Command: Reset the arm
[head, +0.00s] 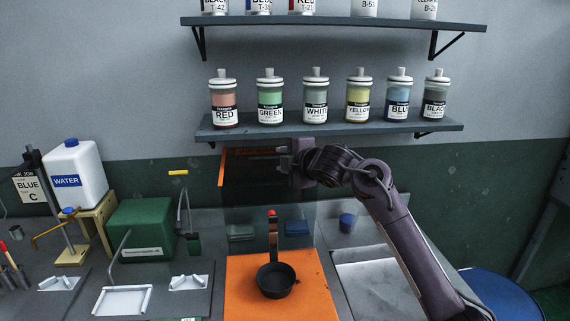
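My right arm comes in from the lower right, with its elbow bent in front of the green wall. Its gripper (268,153) points left, just below the lower shelf and in front of an orange-edged dark panel. The two fingers show as small pale pieces, one above the other, with a gap between them and nothing visible in it. My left gripper is out of view.
Labelled colour bottles stand on the lower shelf (452,127), close above the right gripper. A black pan (275,281) sits on an orange mat (318,292) below it. A water jug (77,176) and a green box (140,228) stand at left. A blue drum (508,297) is at lower right.

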